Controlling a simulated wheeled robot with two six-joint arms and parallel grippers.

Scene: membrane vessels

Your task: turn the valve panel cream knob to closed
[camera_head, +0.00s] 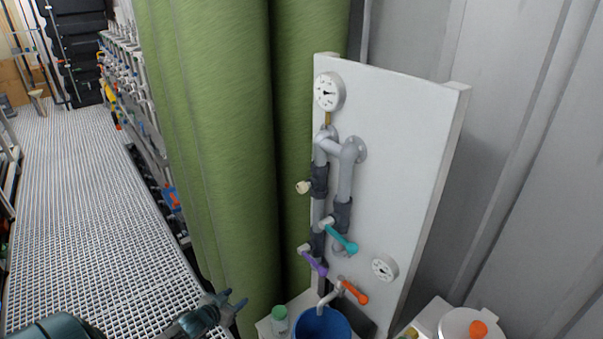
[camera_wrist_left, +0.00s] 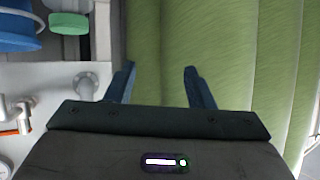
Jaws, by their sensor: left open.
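The white valve panel (camera_head: 405,140) stands upright right of centre in the head view. The small round cream knob (camera_head: 303,187) sticks out to the left of a dark valve body (camera_head: 319,180) on the left grey pipe. My left gripper (camera_head: 236,301) is low and left of the panel, below the knob and well apart from it. In the left wrist view its two fingers (camera_wrist_left: 160,75) are spread with nothing between them, in front of a green column. The cream knob does not show in the wrist view. My right gripper is not in view.
Teal (camera_head: 341,238), purple (camera_head: 314,262) and orange (camera_head: 354,292) levers sit below the knob. A blue bucket (camera_head: 322,325) and a green-capped jar (camera_head: 280,322) stand below. Green columns (camera_head: 215,150) rise left of the panel. The grating floor (camera_head: 75,200) is open at left.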

